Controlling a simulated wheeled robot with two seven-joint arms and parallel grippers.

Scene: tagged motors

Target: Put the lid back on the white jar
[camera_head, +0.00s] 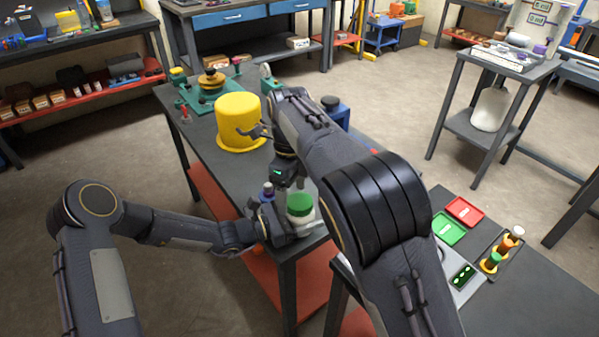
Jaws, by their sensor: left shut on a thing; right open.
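The white jar (298,219) stands near the front end of the long dark table, with the green lid (300,204) on its top. I cannot tell whether the lid is fully seated. My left gripper (297,232) is shut on the jar's lower body, coming in from the left. My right gripper (292,184) points down from above, open, just over the back left of the lid. My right wrist and forearm hide part of the space behind the jar, and the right gripper's fingertips are hard to make out.
A yellow bucket-like container (239,122) and a green fixture (205,98) stand farther back on the table (232,174). At right, another table holds red (464,211) and green (449,229) trays.

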